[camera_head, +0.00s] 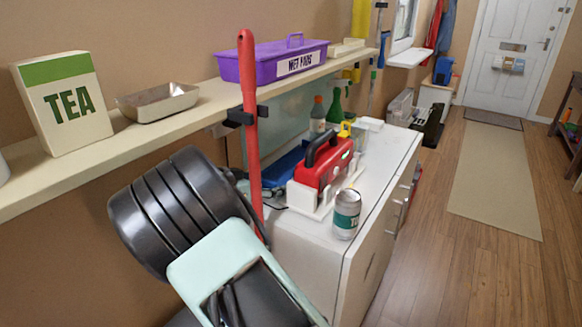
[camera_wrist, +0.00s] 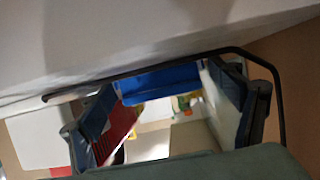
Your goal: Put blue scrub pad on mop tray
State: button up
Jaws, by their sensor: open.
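A flat blue item (camera_head: 284,166), which may be the blue scrub pad, lies on the white cabinet behind the red pole and is partly hidden. A blue surface (camera_wrist: 160,82) shows between my fingers in the wrist view; I cannot tell if it is the same item. A purple tray labelled WET PADS (camera_head: 243,66) stands on the wall shelf; no tray is marked as the mop tray. My gripper (camera_wrist: 160,90) is open, its fingers spread to left and right with no visible grip on anything. In the head view my arm and the pole largely hide it.
The upright red pole (camera_head: 248,130) stands close by my arm. A red device (camera_head: 322,160), a can (camera_head: 346,214) and bottles crowd the cabinet top (camera_head: 385,150). A TEA box (camera_head: 65,103) and metal tray (camera_head: 158,102) sit on the shelf.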

jog(key=c, duration=0.9)
jog(key=shift+r, duration=0.2)
